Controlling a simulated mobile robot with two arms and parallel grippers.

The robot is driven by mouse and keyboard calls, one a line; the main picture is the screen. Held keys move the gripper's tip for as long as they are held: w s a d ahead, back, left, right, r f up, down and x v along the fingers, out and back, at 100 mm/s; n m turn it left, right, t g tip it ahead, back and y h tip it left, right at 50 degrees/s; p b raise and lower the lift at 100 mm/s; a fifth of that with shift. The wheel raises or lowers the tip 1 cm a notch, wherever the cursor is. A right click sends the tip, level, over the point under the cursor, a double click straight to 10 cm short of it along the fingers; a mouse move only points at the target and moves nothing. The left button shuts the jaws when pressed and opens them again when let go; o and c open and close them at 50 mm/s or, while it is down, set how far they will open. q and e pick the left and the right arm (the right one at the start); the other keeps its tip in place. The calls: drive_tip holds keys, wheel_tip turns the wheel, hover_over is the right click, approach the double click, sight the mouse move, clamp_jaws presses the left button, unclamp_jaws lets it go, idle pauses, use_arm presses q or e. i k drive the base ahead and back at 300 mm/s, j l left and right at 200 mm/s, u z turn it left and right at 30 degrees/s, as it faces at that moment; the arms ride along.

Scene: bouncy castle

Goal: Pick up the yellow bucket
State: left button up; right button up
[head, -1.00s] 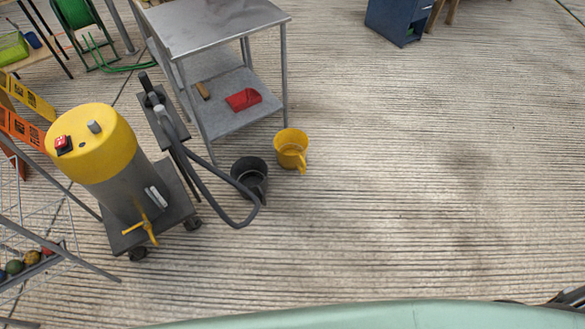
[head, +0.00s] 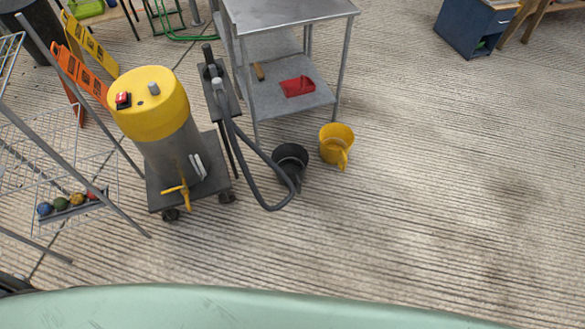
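The yellow bucket (head: 336,146) stands on the ribbed floor in the head view, right of a dark bucket (head: 291,163) and close to the front right leg of a metal table. A yellow handle or spout shows on its near side. Neither of my grippers is in view, so nothing is seen near the bucket. A small dark part at the lower left edge may belong to my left arm, but no fingers show there.
A metal table (head: 290,16) with a red scoop (head: 297,86) on its lower shelf stands behind the buckets. A yellow-topped vacuum machine (head: 150,103) with a hose is left. A wire rack (head: 83,150) stands far left. A blue cabinet (head: 470,27) is back right. Floor right of the bucket is clear.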

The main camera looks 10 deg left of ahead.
sight(335, 140)
drive_tip(key=i+l, duration=0.15)
drive_tip(key=i, duration=0.3)
drive_tip(key=i+l+u, duration=0.1)
drive_tip(key=i, duration=0.3)
drive_tip(key=i+l, duration=0.2)
drive_tip(key=i, duration=0.2)
drive_tip(key=i+l+u, duration=0.15)
drive_tip(key=i, duration=0.3)
